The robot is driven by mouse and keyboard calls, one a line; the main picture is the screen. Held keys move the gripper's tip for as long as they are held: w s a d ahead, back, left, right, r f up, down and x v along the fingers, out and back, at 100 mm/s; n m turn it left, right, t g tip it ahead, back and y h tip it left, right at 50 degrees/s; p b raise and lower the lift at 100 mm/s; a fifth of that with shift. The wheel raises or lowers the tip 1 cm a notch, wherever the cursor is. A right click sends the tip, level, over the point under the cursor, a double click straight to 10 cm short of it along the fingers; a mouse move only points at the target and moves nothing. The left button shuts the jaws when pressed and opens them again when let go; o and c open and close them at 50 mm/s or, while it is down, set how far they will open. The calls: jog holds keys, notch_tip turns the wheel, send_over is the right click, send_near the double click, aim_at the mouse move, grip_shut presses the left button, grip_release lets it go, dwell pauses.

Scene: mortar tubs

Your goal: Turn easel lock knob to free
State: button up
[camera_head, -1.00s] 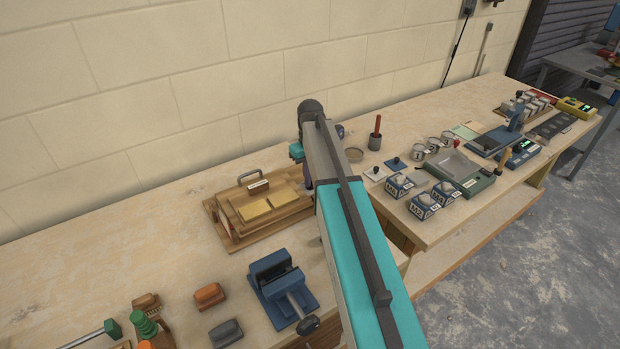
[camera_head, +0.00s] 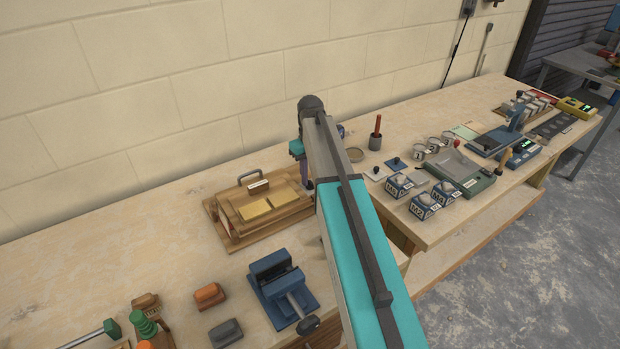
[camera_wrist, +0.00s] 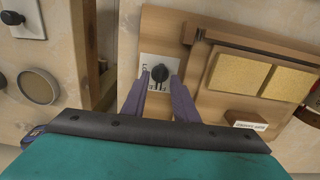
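The easel is a wooden board (camera_head: 225,232) holding two yellow panels on the bench, left of my arm in the head view. In the wrist view its wooden face (camera_wrist: 207,68) carries a white plate (camera_wrist: 147,63) with partly readable lettering. A small black lock knob (camera_wrist: 160,74) sits on that plate, its pointer toward the bottom of the picture. My gripper (camera_wrist: 160,78) has its two purple fingers apart, one on each side of the knob. I cannot tell whether they touch it. In the head view my arm hides the knob and most of my gripper (camera_head: 305,172).
A blue vise (camera_head: 282,290) stands in front of the easel. An orange block (camera_head: 210,295) and a grey block (camera_head: 225,332) lie left of it. A round grey-rimmed dish (camera_wrist: 38,87) and a bench gap (camera_wrist: 103,50) lie left of the knob in the wrist view.

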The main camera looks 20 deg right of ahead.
aim_at(310, 181)
notch_tip(310, 181, up, 13)
jog(key=b, duration=0.2)
dwell(0.6)
jog(key=shift+s+f, duration=0.1)
jog(key=shift+f, duration=0.1)
